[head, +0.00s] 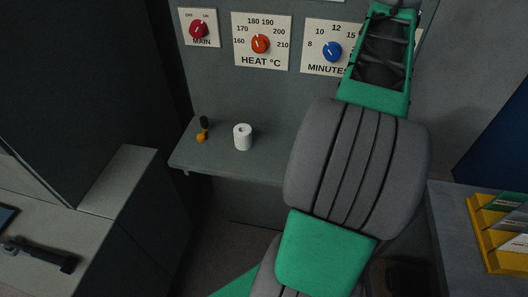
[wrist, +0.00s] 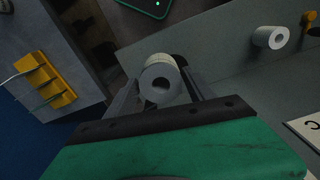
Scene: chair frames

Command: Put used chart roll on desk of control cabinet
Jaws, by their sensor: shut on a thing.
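My gripper (wrist: 160,80) is shut on a pale chart roll (wrist: 161,63), with a finger on either side and the roll's hollow end facing the wrist camera. In the head view my arm hides the gripper and this roll. A second white roll (head: 242,137) stands upright on the grey desk (head: 222,164) of the control cabinet (head: 228,85). It also shows in the wrist view (wrist: 270,37), apart from the held roll. I cannot tell from looks which roll is used.
A small black and orange item (head: 203,130) stands left of the desk roll. Knobs marked MAIN, HEAT (head: 261,44) and MINUTES sit above the desk. A yellow rack (head: 497,232) is on a surface at right. Bare desk shows right of the roll, up to my arm.

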